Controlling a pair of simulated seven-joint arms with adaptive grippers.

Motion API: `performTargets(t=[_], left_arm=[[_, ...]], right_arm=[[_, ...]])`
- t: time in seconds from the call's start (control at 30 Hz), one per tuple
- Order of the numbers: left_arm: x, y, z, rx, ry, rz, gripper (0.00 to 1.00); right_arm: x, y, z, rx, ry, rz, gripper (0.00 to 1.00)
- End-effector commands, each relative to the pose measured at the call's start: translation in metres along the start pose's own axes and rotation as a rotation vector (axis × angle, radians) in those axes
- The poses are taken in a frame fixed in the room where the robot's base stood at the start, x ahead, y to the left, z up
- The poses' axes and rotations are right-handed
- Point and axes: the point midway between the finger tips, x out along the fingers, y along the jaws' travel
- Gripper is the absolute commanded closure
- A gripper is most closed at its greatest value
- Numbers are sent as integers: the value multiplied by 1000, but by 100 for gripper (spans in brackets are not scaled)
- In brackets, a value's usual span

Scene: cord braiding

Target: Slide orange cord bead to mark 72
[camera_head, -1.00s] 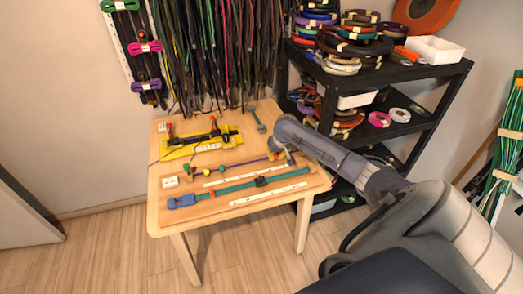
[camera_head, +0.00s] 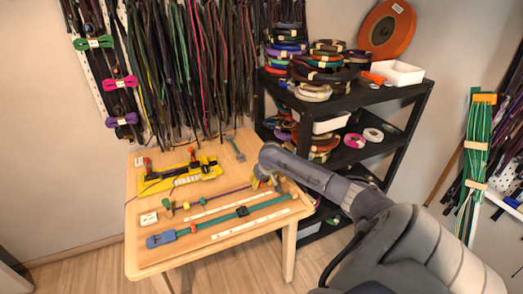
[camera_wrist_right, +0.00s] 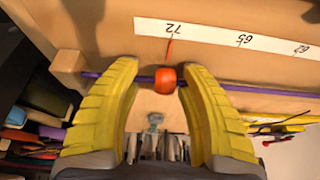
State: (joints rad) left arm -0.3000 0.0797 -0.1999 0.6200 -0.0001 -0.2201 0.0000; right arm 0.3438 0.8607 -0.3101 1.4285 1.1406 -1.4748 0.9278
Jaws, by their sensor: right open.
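The orange bead (camera_wrist_right: 166,79) sits on the purple cord (camera_wrist_right: 255,90) in the right wrist view. Mark 72 (camera_wrist_right: 173,30) is on a white scale strip (camera_wrist_right: 210,36), and a thin red line (camera_wrist_right: 168,50) runs from it toward the bead. The bead is about level with that line. My right gripper (camera_wrist_right: 160,70) is open, its yellow fingers on either side of the bead, with gaps showing. In the head view my right gripper (camera_head: 264,182) is at the cord's right end and the bead cannot be made out. My left gripper is not in view.
A wooden block (camera_wrist_right: 68,72) holds the cord's end beside one finger. On the table (camera_head: 135,195) are a yellow fixture (camera_head: 180,178) and a teal strap (camera_head: 215,219) with a blue clamp (camera_head: 160,239). A black shelf (camera_head: 345,105) with coils stands behind my right arm.

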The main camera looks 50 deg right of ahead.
Motion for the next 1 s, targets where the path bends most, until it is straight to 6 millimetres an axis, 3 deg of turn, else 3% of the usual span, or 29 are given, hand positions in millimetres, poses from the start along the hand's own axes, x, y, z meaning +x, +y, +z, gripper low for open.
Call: performTargets(t=[0.27,0.7,1.0], left_arm=[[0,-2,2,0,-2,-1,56],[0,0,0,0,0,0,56],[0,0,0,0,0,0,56]], right_arm=[[-9,1,-2,1,4,0,58],[-82,1,-1,-2,4,1,58],[-114,1,-1,0,3,1,58]])
